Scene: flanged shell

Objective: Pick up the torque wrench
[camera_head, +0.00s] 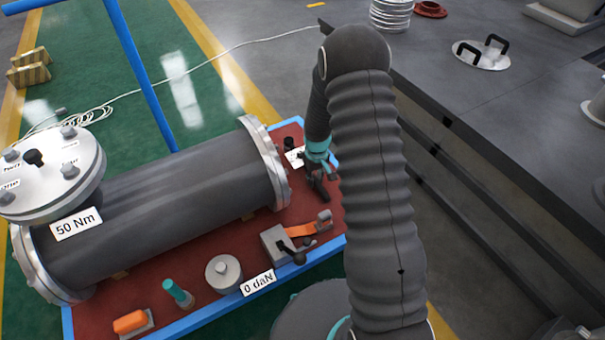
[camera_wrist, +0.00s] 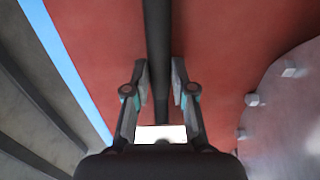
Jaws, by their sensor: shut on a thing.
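A long dark bar, which looks like the torque wrench (camera_wrist: 157,40), runs between the fingers of my gripper (camera_wrist: 159,82) in the wrist view. The fingers are shut on it, one on each side. Its far end runs out of the top of the view. In the head view my gripper (camera_head: 318,188) is low over the right end of the red cart top, beside the shell's right flange. The wrench is small and partly hidden by my arm there, so I cannot tell if it is lifted.
The big grey flanged shell (camera_head: 160,205) lies on the red-topped cart (camera_head: 205,299), close left of my gripper. A clamp with an orange strap (camera_head: 300,230) and a grey weight (camera_head: 223,273) stand along the front edge. A dark workbench (camera_head: 500,110) is at the right.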

